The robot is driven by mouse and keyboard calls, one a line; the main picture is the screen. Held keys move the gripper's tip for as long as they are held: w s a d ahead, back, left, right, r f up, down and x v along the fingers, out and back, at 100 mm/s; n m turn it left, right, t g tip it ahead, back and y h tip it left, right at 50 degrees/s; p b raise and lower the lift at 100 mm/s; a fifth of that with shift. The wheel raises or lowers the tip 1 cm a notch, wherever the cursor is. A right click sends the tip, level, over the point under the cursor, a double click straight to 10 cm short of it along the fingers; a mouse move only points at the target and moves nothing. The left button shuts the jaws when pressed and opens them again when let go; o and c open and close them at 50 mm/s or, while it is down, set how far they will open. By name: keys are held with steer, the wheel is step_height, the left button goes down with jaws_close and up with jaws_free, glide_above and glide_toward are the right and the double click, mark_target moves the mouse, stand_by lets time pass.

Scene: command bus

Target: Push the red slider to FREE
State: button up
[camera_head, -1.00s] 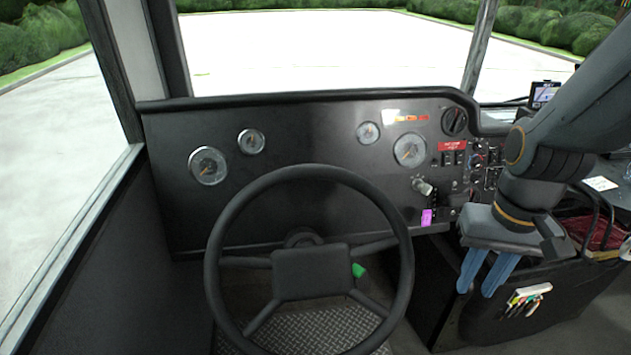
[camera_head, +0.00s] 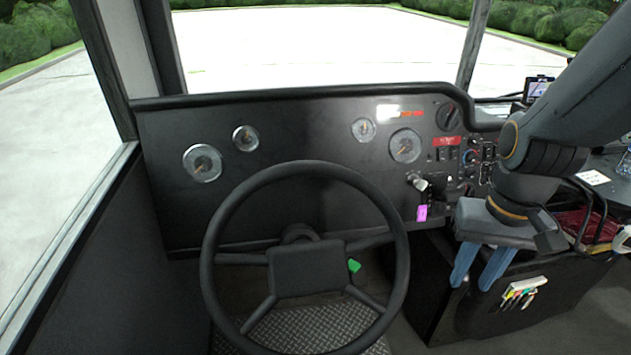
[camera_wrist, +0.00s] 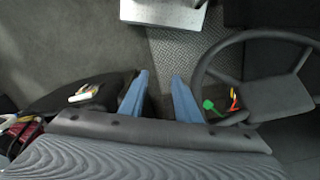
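I cannot make out the red slider for certain. A red label (camera_head: 447,141) is on the right part of the dashboard, above dark switches. Beside it is a small panel of knobs (camera_head: 470,157), partly behind my arm; its details are too small to read. My gripper (camera_head: 470,281) hangs fingers down, to the right of the steering wheel and below the dashboard panel. Its two blue fingers are apart with nothing between them. In the wrist view my gripper (camera_wrist: 160,79) is also open and empty, above the floor area.
The steering wheel (camera_head: 212,240) stands left of my gripper, with a green tag (camera_head: 354,265) near its column. A stalk lever (camera_head: 420,184) and a pink tag (camera_head: 422,213) are on the dashboard. A holder with pens (camera_head: 520,292) is at the lower right, near cables.

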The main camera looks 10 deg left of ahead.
steer(key=shift+w, duration=0.1)
steer(key=w+d+f+m+t+y+p, duration=0.1)
steer(key=w+f+m+y, duration=0.25)
steer(key=w, duration=0.65)
steer(key=w+d+f+m+y, duration=0.25)
steer(key=w+f+y, duration=0.2)
steer(key=w, duration=0.55)
steer(key=w+d+f+m+t+y+p, duration=0.2)
steer(key=w+d+f+m+t+p, duration=0.25)
steer(key=w+d+t, duration=0.8)
steer(key=w+a+f+g, duration=0.3)
steer(key=w+a, duration=0.3)
steer(key=w, duration=0.1)
steer(key=shift+a+p, duration=0.25)
steer(key=shift+p, duration=0.1)
steer(key=shift+w, duration=0.1)
jaws_close()
